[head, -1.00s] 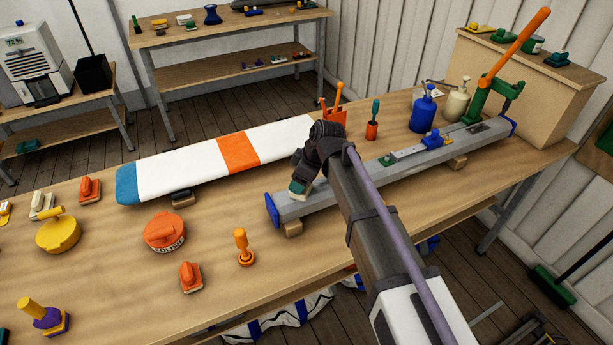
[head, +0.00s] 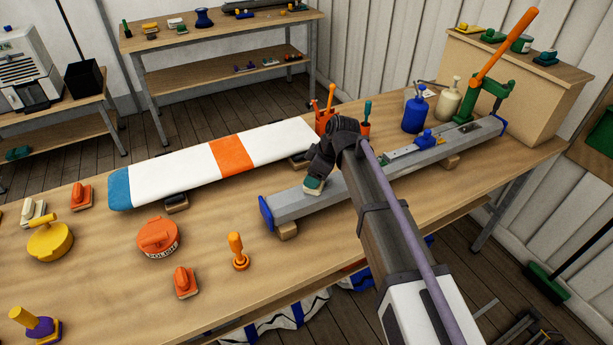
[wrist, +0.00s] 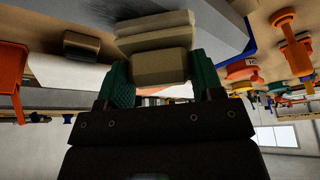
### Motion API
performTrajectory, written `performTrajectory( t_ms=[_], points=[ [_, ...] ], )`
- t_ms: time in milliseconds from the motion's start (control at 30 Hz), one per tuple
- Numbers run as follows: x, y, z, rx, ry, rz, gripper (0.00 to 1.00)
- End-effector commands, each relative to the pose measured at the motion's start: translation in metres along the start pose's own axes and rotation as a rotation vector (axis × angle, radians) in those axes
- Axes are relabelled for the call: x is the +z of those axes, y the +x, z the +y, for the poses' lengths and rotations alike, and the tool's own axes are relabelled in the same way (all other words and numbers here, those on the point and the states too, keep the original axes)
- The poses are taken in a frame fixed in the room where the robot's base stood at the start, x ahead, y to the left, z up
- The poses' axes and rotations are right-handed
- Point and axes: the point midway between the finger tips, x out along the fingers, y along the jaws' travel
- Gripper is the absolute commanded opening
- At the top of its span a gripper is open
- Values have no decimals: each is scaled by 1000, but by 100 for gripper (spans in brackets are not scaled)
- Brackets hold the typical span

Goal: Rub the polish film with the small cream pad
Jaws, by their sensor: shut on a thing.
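The small cream pad (wrist: 160,67) is held between the green fingers of my gripper (wrist: 162,85) in the wrist view. Its broader cream base shows beyond the grip, against the grey spar. In the head view my gripper (head: 314,184) is over the left part of the long grey spar (head: 292,205), and the pad's cream edge shows low under the fingers. I cannot tell whether the pad touches the spar's top. No polish film can be made out; my arm and gripper hide part of the spar.
A white sail piece (head: 180,178) with blue and orange bands lies behind the spar. An orange polish tin (head: 158,238), a yellow tin (head: 50,240) and orange-handled tools stand at left. A blue bottle (head: 415,115) stands behind the spar's right part.

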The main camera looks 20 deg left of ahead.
Motion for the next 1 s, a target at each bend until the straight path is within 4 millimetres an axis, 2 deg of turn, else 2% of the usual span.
performTrajectory(
  t_ms=[267,500,767,1000],
  points=[
    [5,-2,6,0,0,0,42],
    [21,-8,24,0,1,1,42],
    [26,-10,28,0,0,0,42],
    [41,-18,46,0,0,0,42]
  ],
)
